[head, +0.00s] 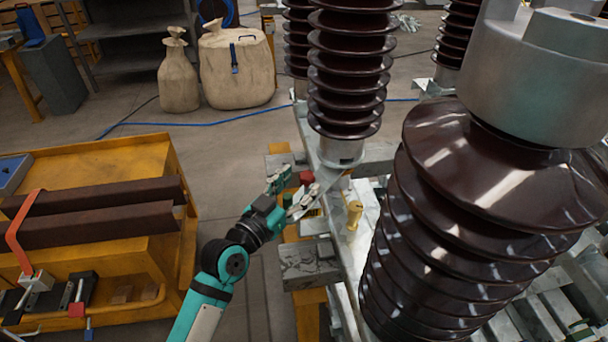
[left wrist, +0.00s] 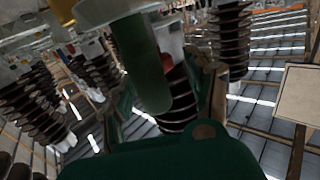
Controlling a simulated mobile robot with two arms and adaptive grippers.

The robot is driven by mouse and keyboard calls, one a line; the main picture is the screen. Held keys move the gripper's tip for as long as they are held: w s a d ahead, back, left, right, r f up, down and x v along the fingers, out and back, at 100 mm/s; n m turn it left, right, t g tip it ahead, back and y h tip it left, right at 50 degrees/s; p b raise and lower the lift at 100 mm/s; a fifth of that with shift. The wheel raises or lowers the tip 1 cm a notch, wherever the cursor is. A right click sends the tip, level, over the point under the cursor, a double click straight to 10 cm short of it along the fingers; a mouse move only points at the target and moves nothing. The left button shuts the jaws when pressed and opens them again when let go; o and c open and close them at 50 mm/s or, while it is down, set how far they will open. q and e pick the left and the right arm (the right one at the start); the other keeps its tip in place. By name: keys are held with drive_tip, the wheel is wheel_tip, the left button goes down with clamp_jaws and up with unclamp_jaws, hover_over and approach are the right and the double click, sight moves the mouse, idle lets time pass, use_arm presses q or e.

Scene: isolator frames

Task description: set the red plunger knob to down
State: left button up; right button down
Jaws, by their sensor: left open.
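The red plunger knob (head: 307,177) stands on the grey frame, just below the middle insulator's foot in the head view. My left gripper (head: 301,182) is open, its fingers reaching in from the left close to the red knob. I cannot tell if they touch it. A green knob (head: 287,199) shows between the fingers, nearer the palm. In the left wrist view a green cylinder (left wrist: 147,65) fills the middle close to the camera, between the finger parts. A red patch (left wrist: 167,62) is partly hidden behind it. The knob's stem is hidden. My right gripper is in neither view.
A yellow knob (head: 353,214) stands on the frame right of the gripper. Large brown ribbed insulators (head: 348,80) rise behind and at the right (head: 450,230). A yellow cart (head: 120,230) with brown beams is at left. Bare floor lies between cart and frame.

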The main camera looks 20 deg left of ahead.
use_arm(q)
drive_tip(key=shift+x, duration=1.3)
clamp_jaws()
drive_tip(key=shift+f, duration=0.1)
